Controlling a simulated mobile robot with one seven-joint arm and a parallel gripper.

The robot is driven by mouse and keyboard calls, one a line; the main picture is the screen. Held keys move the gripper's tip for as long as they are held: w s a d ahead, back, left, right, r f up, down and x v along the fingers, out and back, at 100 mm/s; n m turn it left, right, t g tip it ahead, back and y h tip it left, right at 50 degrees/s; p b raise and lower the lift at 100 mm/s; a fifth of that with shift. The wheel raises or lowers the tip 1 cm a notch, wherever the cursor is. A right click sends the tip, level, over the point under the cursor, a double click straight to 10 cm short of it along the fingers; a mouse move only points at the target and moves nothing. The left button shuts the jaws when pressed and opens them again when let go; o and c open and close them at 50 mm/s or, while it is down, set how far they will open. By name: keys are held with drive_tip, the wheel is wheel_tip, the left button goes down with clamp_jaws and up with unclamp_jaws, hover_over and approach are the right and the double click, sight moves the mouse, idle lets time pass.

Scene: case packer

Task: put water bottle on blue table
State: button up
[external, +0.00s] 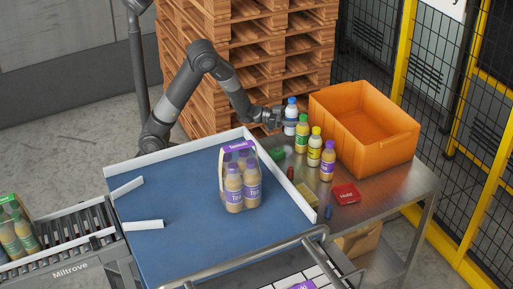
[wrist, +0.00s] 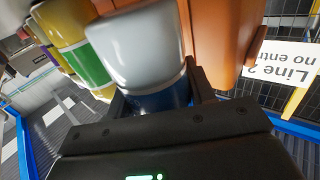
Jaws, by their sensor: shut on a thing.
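The water bottle (external: 290,112) is white with a blue cap and is upright at the back of the metal side table. It also shows large in the wrist view (wrist: 140,45), white with a blue part between the fingers. My gripper (external: 286,123) comes from the left and is shut on it; both dark fingers flank it in the wrist view (wrist: 160,98). I cannot tell whether its base touches the metal. The blue table (external: 165,205) is to the front left, with a white rim along its edges.
A purple-topped bottle pack (external: 241,180) stands on the blue table; its left part is bare. An orange crate (external: 385,145) is to the right. A red box (external: 346,193) lies nearer; pallets (external: 240,60) rise behind.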

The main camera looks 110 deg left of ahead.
sight(297, 100)
drive_tip(key=shift+y, duration=0.4)
drive_tip(key=r, duration=0.7)
drive_tip(key=shift+s+a+r, duration=0.2)
drive_tip(key=shift+a+r, duration=0.05)
drive_tip(key=shift+r, duration=0.15)
drive_tip(key=s+a+n+g+y, duration=0.4)
drive_tip(key=s+a+n+y, duration=0.3)
drive_tip(key=s+a+y, duration=0.25)
drive_tip(key=w+d+m+t+h, duration=0.4)
drive_tip(key=w+d+m+h, duration=0.3)
drive_tip(key=w+d+h, duration=0.3)
drive_tip(key=shift+f, duration=0.1)
drive_tip(key=shift+f, duration=4.8)
